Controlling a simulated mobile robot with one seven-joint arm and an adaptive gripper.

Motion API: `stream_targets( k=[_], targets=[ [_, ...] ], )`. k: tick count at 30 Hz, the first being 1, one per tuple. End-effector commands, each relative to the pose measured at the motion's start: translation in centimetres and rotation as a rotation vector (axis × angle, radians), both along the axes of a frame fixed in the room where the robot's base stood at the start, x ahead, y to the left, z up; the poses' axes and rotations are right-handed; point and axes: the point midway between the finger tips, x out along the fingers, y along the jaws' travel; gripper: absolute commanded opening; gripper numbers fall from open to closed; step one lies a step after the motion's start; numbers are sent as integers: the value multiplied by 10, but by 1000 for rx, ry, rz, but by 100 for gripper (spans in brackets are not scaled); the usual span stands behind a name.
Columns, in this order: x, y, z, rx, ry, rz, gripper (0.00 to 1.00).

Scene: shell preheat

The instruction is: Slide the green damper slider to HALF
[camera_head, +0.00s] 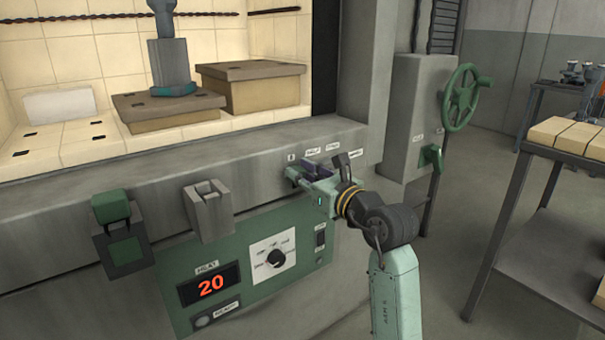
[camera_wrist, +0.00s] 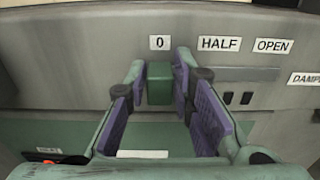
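The green damper slider (camera_wrist: 160,84) is a small upright block on the grey furnace front, directly under the label 0 (camera_wrist: 159,43). The HALF label (camera_wrist: 219,44) and OPEN label (camera_wrist: 273,46) are to its right, above a dark slot (camera_wrist: 240,74). My gripper (camera_wrist: 160,78) is open, with its purple-padded fingers on either side of the slider. A narrow gap shows at the left; contact on the right cannot be told. In the head view my gripper (camera_head: 306,178) is at the panel's upper right and hides most of the slider.
Below is a green panel with a dial (camera_head: 276,258) and a heat display (camera_head: 209,284) reading 20. A grey latch block (camera_head: 208,210) and a green switch (camera_head: 118,228) are to the left. A green handwheel (camera_head: 462,98) and lever (camera_head: 431,157) are to the right.

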Motion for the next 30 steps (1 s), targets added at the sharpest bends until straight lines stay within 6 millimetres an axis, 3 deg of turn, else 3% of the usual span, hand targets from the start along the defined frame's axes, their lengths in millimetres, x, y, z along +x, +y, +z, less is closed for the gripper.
stream_targets(
  k=[9,24,30],
  targets=[
    [0,0,0,0,0,0,0],
    [0,-1,0,1,1,0,0],
    [19,-26,0,1,3,-4,0]
  ],
)
